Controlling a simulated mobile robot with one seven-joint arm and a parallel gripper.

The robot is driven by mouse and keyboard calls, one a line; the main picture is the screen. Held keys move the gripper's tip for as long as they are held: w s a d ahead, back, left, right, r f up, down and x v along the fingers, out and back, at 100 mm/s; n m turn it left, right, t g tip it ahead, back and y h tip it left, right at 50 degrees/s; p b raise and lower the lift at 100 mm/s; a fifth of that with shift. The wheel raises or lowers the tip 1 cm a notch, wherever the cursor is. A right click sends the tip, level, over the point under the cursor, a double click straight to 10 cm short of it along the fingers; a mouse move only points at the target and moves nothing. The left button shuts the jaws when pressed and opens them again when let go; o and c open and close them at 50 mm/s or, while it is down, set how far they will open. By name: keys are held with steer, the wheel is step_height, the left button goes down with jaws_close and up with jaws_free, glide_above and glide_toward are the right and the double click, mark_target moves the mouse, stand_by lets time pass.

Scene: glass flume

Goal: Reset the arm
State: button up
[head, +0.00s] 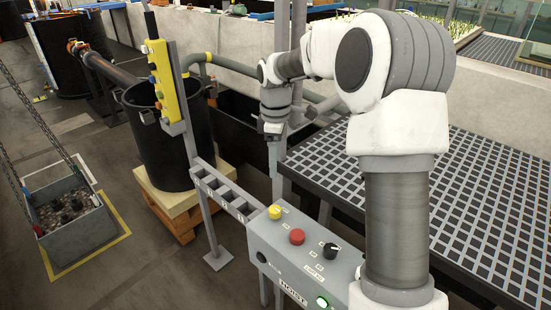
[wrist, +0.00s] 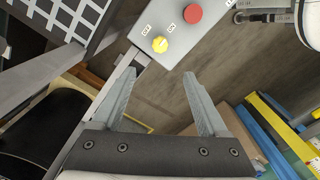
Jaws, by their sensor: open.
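My arm rises at the right of the head view and bends over toward the left. My gripper (head: 272,132) hangs above the area by the grey post, pointing down. In the wrist view my gripper (wrist: 160,95) has its two fingers spread apart with nothing between them. Beyond the fingertips is the grey hoist control box (head: 310,250), which carries a yellow knob (head: 275,212), a red button (head: 297,237), a black knob (head: 331,250) and a lit green button (head: 322,301). The yellow knob (wrist: 160,44) and red button (wrist: 193,12) also show in the wrist view.
A yellow pendant (head: 166,80) stands on a post beside a black tank (head: 172,145) on a wooden pallet. A grey grating (head: 490,215) lies to the right. A chained grey box (head: 78,235) of dark objects sits at the left. Open floor (head: 130,270) lies between.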

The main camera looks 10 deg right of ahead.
steer(key=s+r+m+t+h, duration=0.15)
steer(key=s+r+m, duration=0.45)
steer(key=s+r, duration=0.6)
steer(key=s+f+m+t+y, duration=0.1)
steer(key=s+m+t, duration=0.3)
steer(key=s, duration=1.3)
steer(key=m, duration=0.3)
steer(key=shift+s+f+m, duration=0.25)
steer(key=shift+f+m, duration=0.05)
steer(key=shift+f, duration=0.1)
